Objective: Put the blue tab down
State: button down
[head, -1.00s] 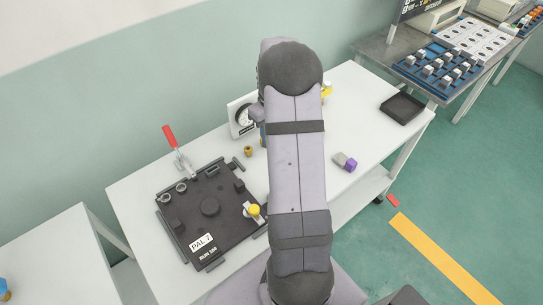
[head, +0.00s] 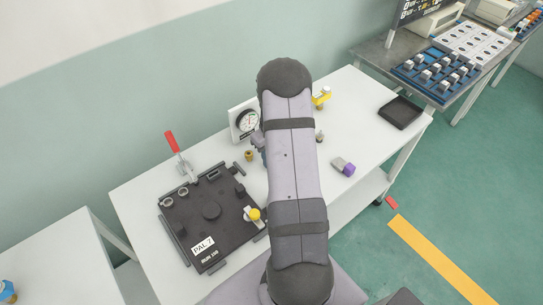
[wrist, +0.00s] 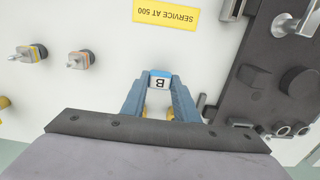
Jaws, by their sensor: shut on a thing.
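The blue tab (wrist: 159,80), a small block with a blue edge and a white face marked "B", sits between the fingertips of my gripper (wrist: 160,84) in the wrist view. The gripper is shut on it. White surface lies behind the tab; I cannot tell whether the tab touches it. In the head view my arm hides the tab and nearly all of the gripper.
The black fixture plate (head: 185,215) with a red-handled clamp (head: 172,142) is on the white table, left of my arm. A dial gauge (head: 247,122) stands behind. A yellow "SERVICE AT 500" label (wrist: 167,14) and two fittings (wrist: 80,60) show in the wrist view. A black tray (head: 400,112) is at right.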

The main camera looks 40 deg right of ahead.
jog(key=shift+f, duration=0.1)
jog(key=shift+f, duration=0.15)
jog(key=c, duration=1.4)
grip_release()
jog(key=shift+r, duration=0.2)
notch_tip(320, 180, up, 12)
jog(key=b, duration=0.3)
jog(key=shift+r+b, duration=0.1)
jog(key=shift+b, duration=0.3)
